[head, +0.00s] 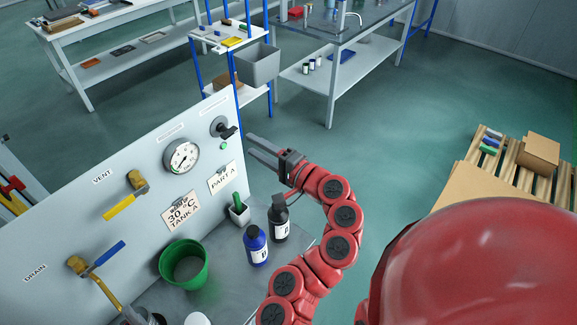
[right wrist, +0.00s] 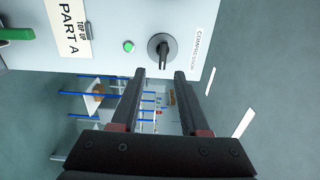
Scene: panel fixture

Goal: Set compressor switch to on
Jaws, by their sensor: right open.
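In the right wrist view the knob (right wrist: 160,48) sits beside the COMPRESSOR label (right wrist: 203,48). A green round light (right wrist: 129,46) is beside it; it also shows below the switch in the head view (head: 223,146). My right gripper (head: 249,144) is open and empty, just in front of the switch. In the right wrist view the fingertips (right wrist: 160,74) point towards the knob, apart from it. My left gripper is not in view.
A pressure gauge (head: 182,156), yellow vent handle (head: 119,206) and blue drain handle (head: 106,255) are on the panel (head: 70,170). Below my right arm stand a green bucket (head: 184,266), a blue bottle (head: 256,247) and a black bottle (head: 279,222).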

